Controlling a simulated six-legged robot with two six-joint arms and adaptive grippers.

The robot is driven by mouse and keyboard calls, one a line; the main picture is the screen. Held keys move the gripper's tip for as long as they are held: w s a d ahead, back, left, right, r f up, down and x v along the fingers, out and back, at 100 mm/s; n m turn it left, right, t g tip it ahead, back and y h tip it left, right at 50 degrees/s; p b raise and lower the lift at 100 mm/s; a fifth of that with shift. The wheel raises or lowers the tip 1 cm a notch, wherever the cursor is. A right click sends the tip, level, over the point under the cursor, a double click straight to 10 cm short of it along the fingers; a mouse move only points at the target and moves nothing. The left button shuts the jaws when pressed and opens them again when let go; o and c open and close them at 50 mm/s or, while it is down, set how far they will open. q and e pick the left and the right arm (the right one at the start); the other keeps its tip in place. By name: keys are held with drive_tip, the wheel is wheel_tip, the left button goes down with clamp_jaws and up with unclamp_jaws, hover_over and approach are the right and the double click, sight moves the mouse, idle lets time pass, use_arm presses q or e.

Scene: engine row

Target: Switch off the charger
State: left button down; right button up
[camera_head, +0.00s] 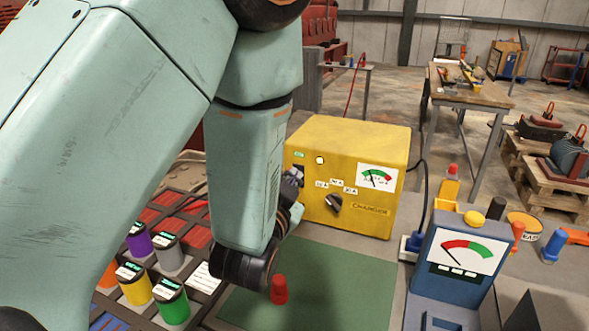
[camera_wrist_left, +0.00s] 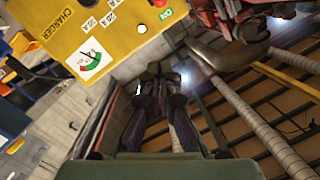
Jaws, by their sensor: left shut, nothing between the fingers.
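The yellow charger (camera_head: 372,140) stands on the workbench, with a gauge (camera_head: 377,177), a dark rotary knob (camera_head: 333,203) and a small pale lamp (camera_head: 320,160) on its front. A dark switch (camera_head: 298,171) sits at the front's left edge, partly covered by my gripper. My left gripper (camera_head: 291,184) is shut and empty, close in front of that switch; I cannot tell whether it touches. In the left wrist view the charger (camera_wrist_left: 62,48) is upside down at the upper left, and my shut fingers (camera_wrist_left: 160,76) point below and right of it. My right gripper is out of view.
A green mat (camera_head: 345,285) with a red cap (camera_head: 279,289) lies in front of the charger. A blue meter (camera_head: 455,265) stands at right. Coloured cylinders (camera_head: 174,302) fill a rack at left. A wooden table (camera_head: 475,92) stands behind.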

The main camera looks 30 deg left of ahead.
use_arm(q)
drive_tip(key=w+a+f, duration=0.4)
drive_tip(key=w, duration=0.5)
drive_tip(key=shift+w+a, duration=0.15)
drive_tip(key=shift+w, duration=0.2)
drive_tip(key=shift+w+f, duration=0.1)
drive_tip(key=shift+f, duration=0.1)
